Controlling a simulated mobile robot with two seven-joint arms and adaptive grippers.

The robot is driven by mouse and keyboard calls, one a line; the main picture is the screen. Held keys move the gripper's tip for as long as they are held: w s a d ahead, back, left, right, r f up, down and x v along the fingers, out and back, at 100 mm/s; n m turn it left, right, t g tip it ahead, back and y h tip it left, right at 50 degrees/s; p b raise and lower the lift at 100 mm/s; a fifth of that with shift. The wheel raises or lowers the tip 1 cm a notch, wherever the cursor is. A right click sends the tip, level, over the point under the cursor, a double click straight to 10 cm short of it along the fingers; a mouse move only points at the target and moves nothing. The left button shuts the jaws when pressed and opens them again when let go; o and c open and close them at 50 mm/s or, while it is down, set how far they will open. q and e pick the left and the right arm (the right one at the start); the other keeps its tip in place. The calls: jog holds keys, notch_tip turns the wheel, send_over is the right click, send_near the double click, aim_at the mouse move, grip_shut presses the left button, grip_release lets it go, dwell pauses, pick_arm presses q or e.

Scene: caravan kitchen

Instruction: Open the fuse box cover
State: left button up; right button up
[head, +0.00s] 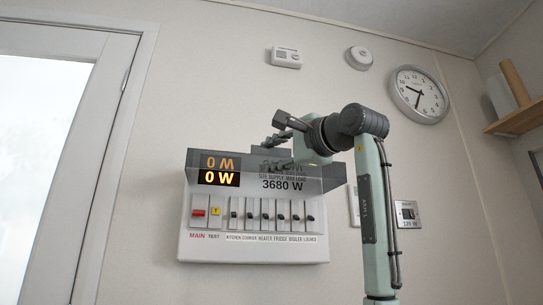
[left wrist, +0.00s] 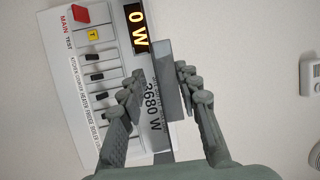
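The white fuse box (head: 253,247) is on the wall, with a red MAIN switch, a yellow TEST button and a row of black switches exposed. Its smoky see-through cover (head: 217,185) stands out from the box above the switches, raised, with the lit 0 W display mirrored in it. My left gripper (head: 279,134) is at the cover's upper right side. In the left wrist view, its fingers (left wrist: 163,78) are apart on either side of a grey slab (left wrist: 168,92), seemingly the cover seen edge-on. I cannot tell if they touch it. My right gripper is out of view.
A wall clock (head: 419,94), a thermostat (head: 286,57) and a round detector (head: 359,57) are on the wall above. A wooden shelf (head: 516,117) is at far right, a door (head: 60,150) at left.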

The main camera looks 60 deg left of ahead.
pick_arm(q)
jog(key=shift+d, duration=0.1)
jog(key=d+f, duration=0.1)
jog(key=d, duration=1)
jog(key=shift+d+f, duration=0.35)
jog(key=shift+f, duration=0.05)
